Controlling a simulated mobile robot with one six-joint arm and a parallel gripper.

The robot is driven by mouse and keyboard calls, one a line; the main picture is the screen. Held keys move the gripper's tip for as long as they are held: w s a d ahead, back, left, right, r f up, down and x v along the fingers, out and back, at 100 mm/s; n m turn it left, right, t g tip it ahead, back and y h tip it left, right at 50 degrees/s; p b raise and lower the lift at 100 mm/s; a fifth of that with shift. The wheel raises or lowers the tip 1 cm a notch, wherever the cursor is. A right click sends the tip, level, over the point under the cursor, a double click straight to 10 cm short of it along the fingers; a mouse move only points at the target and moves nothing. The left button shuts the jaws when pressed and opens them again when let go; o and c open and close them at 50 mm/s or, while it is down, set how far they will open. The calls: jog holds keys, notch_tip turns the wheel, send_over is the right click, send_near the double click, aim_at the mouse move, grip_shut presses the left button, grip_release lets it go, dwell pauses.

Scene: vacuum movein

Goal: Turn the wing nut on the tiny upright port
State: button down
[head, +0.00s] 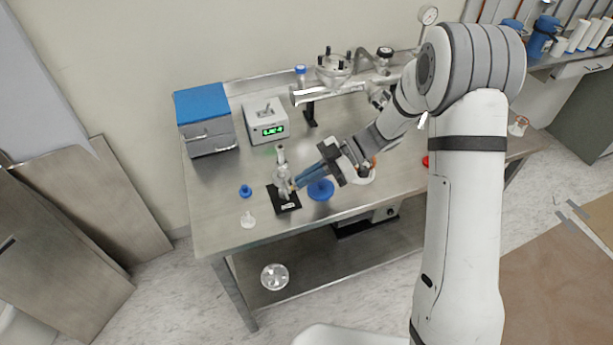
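A small metal fitting (282,175) stands upright on a black base plate (288,208) near the front left of the steel bench. A narrow port (281,154) rises at its top. A wing nut is too small to make out. My gripper (294,184) reaches in from the right, its blue fingers pointing left. In this view the fingertips overlap the fitting's lower right side. I cannot tell whether they touch it, or whether they are open or shut. The fingers hide part of the fitting.
A controller box (266,122) and a blue-topped box (207,120) stand behind. A metal tube assembly (330,93) stands farther back.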

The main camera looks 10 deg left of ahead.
jog(key=shift+f+b, duration=0.1)
jog(key=shift+b, duration=0.2)
jog(key=shift+w+a+m+g+b, duration=0.1)
jog(key=shift+w+m+g+b, duration=0.1)
jog(key=shift+m+g+b, duration=0.4)
jog(key=shift+w+a+m+g+h+b, duration=0.15)
jog(key=shift+m+g+h+b, duration=0.25)
jog(key=shift+m, duration=0.35)
jog(key=shift+w+a+m+g+h+b, duration=0.1)
jog(key=shift+w+m+g+h+b, duration=0.15)
jog(key=shift+m+b, duration=0.35)
jog(key=shift+s, duration=0.1)
jog(key=c, duration=2.1)
grip_release()
jog(key=o, duration=0.5)
jog(key=shift+c, duration=0.2)
